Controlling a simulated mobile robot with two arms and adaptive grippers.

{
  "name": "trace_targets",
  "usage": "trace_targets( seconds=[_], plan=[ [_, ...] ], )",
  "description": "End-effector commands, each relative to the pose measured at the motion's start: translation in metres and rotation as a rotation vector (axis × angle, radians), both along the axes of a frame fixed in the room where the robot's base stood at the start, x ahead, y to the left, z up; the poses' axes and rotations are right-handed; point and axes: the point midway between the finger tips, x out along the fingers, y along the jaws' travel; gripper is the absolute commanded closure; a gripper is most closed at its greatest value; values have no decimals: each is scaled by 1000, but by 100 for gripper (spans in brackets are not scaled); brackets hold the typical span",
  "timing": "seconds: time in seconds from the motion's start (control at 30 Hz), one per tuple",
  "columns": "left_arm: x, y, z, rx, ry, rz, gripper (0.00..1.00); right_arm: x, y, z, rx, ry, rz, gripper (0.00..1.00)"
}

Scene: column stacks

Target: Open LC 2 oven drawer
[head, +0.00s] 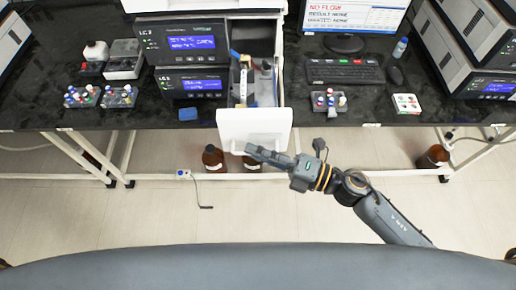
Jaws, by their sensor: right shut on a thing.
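A drawer with a white front (255,122) stands pulled out past the bench edge, in the middle of the head view. Its open inside (262,85) shows a few small parts, among them a yellowish piece and blue pieces. It sits to the right of a stack with two dark modules; the upper dark module (185,42) has a label that looks like LC 2. My right gripper (254,151) is shut at the lower edge of the drawer front, with the arm reaching in from the lower right. The exact contact on the drawer is small and partly hidden. My left gripper is not in view.
A monitor (352,15) and keyboard (344,72) stand right of the drawer. Vial racks (118,97) lie to the left, and another vial rack (328,102) to the right. Brown bottles (212,158) stand below the bench. The floor in front is mostly clear.

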Motion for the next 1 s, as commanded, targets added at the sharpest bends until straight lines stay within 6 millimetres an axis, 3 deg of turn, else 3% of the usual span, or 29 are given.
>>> trace_targets(
  seconds=[0.17, 0.2, 0.3, 0.67, 1.0],
  plan=[
    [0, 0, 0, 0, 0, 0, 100, 1, -1, 0, -1, -1, -2, 100],
    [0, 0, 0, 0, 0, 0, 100, 1, -1, 0, -1, -1, -2, 84],
    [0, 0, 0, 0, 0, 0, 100, 1, -1, 0, -1, -1, -2, 69],
    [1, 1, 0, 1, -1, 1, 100, -1, -5, -1, -1, 1, -3, 69],
    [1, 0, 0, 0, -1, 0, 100, -26, -64, -7, -4, 5, -2, 69]
  ],
)
